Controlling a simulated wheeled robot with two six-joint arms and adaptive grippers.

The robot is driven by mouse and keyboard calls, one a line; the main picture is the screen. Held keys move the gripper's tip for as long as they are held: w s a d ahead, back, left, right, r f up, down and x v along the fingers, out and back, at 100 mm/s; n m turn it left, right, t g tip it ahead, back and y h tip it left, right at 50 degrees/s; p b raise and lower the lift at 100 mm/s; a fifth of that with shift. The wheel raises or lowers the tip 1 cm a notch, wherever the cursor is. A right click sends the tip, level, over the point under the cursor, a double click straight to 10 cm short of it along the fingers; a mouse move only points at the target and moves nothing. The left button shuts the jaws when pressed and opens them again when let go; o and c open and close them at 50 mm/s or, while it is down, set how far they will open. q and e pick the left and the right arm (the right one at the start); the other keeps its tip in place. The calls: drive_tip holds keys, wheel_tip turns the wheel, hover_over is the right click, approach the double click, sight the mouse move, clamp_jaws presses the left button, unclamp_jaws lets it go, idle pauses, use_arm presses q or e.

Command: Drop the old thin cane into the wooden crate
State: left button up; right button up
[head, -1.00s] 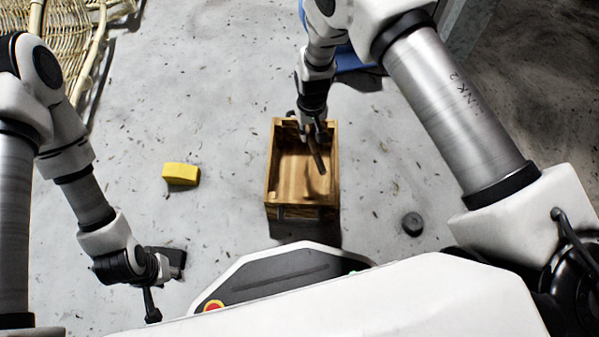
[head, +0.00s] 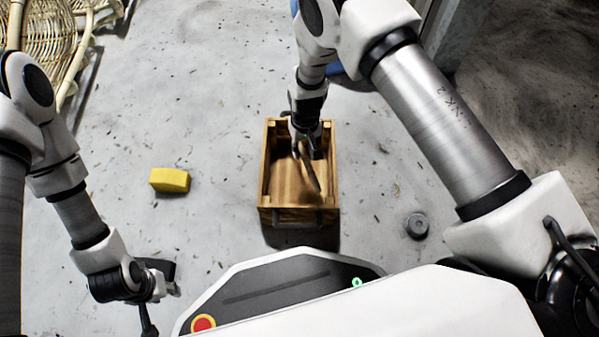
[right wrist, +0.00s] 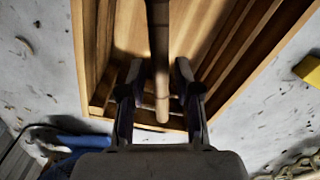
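The wooden crate (head: 328,180) stands on the floor in the middle of the head view, and its slats fill much of the right wrist view (right wrist: 90,60). My right gripper (head: 305,150) is over the crate's far part, pointing down. The old thin cane (head: 310,178) is a brown stick, slanting within the crate's outline. In the right wrist view the cane (right wrist: 159,60) runs between the two fingers, with a gap on each side, so the gripper looks open around it. I cannot tell whether the cane touches the crate floor. My left gripper (head: 160,285) is at the lower left, away from the crate; its fingers are unclear.
A yellow block (head: 170,180) lies on the floor left of the crate. A dark grey round piece (head: 417,226) lies to its right. Woven rattan furniture (head: 45,40) stands at the top left. The floor around the crate is mostly clear.

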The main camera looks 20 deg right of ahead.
idle(0.3)
drive_tip(key=shift+r, duration=0.4)
wheel_tip(320, 180, up, 11)
drive_tip(key=shift+r, duration=0.15)
